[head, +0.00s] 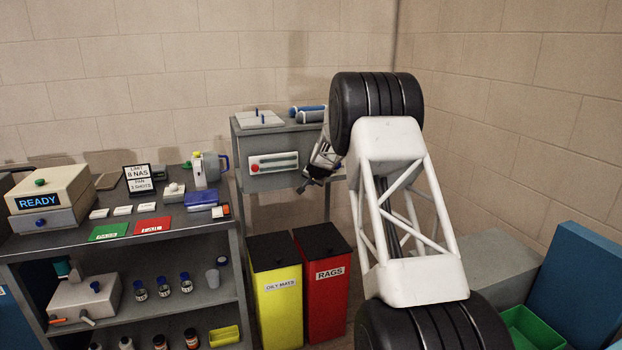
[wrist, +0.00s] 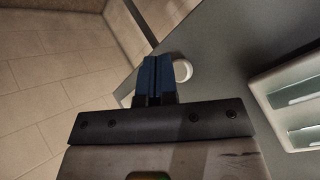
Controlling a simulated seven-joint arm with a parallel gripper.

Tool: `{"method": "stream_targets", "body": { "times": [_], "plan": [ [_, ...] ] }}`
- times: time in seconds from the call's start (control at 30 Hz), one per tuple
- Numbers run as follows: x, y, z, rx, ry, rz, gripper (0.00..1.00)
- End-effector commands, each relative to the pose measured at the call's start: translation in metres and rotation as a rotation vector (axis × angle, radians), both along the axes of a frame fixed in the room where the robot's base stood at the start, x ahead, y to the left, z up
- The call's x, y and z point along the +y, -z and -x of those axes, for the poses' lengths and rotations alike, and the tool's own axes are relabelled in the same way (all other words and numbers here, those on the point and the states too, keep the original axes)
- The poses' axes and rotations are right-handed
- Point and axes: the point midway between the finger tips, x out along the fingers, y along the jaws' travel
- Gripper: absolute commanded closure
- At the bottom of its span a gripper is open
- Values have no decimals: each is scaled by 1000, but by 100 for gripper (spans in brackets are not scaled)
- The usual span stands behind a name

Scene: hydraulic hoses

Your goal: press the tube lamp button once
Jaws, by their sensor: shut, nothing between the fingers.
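A white-framed box with tubes inside, which looks like the tube lamp (head: 273,163), is on the front of the grey cabinet in the head view. A red round spot (head: 256,168) sits at its left end. The frame also shows at the right edge of the wrist view (wrist: 259,88). A small white round piece (wrist: 183,70), possibly the button, is on the grey panel just right of my fingertips. My gripper (wrist: 155,62) is shut and empty, its blue fingers together; contact cannot be told. In the head view my gripper (head: 304,187) is small and dark, right of and below the lamp.
A yellow bin (head: 277,300) and a red bin (head: 322,295) stand below. A bench (head: 60,240) with boxes and cards is to the left. Blue-ended cylinders (head: 308,113) and a pale plate (head: 259,119) lie on the cabinet top. A wall is close behind.

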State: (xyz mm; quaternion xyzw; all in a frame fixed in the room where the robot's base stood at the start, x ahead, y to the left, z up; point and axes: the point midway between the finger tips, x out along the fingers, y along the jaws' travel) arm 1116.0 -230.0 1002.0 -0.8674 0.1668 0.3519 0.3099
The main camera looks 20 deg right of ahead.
Motion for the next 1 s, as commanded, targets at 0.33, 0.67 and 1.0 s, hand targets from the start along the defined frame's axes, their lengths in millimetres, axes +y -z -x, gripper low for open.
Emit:
{"method": "stream_targets", "body": {
  "times": [0.33,0.67,1.0],
  "plan": [
    [0,0,0,0,0,0,100],
    [0,0,-4,1,0,-1,100],
    [0,0,-9,0,0,0,100]
  ]
}}
